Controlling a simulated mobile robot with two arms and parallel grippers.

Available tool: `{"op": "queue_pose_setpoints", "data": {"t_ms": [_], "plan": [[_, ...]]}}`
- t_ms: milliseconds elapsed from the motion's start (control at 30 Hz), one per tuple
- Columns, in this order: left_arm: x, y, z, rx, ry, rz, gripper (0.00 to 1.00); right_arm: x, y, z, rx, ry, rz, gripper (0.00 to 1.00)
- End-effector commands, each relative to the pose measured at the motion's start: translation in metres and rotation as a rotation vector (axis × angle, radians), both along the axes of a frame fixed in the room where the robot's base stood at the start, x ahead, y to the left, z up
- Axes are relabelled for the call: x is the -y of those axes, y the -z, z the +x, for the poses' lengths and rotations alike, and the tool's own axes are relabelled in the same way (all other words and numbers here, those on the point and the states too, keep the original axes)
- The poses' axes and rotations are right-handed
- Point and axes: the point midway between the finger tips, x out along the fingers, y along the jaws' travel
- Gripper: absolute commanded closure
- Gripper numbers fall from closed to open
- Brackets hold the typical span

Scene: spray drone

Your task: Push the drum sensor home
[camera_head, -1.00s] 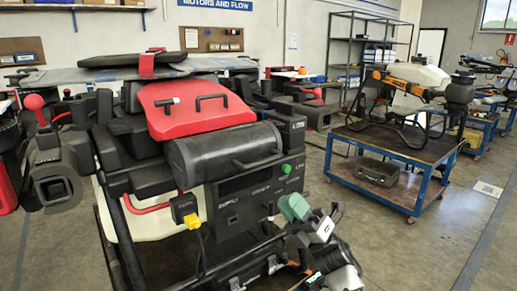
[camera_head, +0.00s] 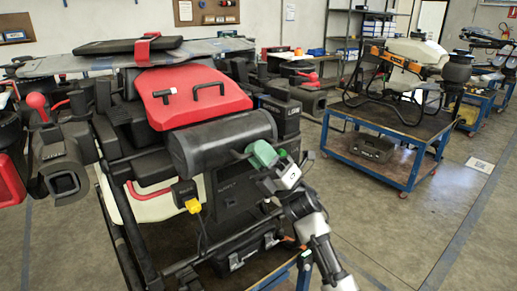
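The large machine fills the left and middle, with a red cover (camera_head: 196,97) on top. Its black drum-shaped housing (camera_head: 218,143) lies across the front, below the cover. A yellow connector (camera_head: 193,206) on a cable hangs below it from a small black block. My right gripper (camera_head: 268,160) reaches up from the lower right to the drum's right end. A green piece (camera_head: 262,154) is at its tip, overlapping the drum's end in the picture. I cannot tell whether it touches the drum, nor whether it is a held sensor or part of the gripper. My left gripper is not in view.
A black case (camera_head: 246,250) sits low in the machine's frame. To the right, a blue cart (camera_head: 385,172) carries a drone (camera_head: 415,62) and a dark case (camera_head: 372,148) on its lower shelf. The floor between is clear.

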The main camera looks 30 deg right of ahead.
Motion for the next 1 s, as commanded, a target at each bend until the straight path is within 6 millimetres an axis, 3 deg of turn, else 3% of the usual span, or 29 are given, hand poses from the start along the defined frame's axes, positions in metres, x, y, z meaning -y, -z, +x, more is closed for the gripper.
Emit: {"op": "queue_pose_setpoints", "data": {"t_ms": [133,267,567,1000], "plan": [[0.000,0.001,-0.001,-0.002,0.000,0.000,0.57,0.000,0.001,0.000,0.000,0.000,0.000,0.80],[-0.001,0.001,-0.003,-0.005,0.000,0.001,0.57,0.000,0.001,0.000,0.000,-0.001,0.000,1.00],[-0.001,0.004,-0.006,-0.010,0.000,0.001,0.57,0.000,0.002,0.002,0.000,-0.001,0.000,1.00],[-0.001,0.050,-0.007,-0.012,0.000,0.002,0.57,-0.004,0.004,0.062,0.000,-0.001,0.002,1.00]]}}
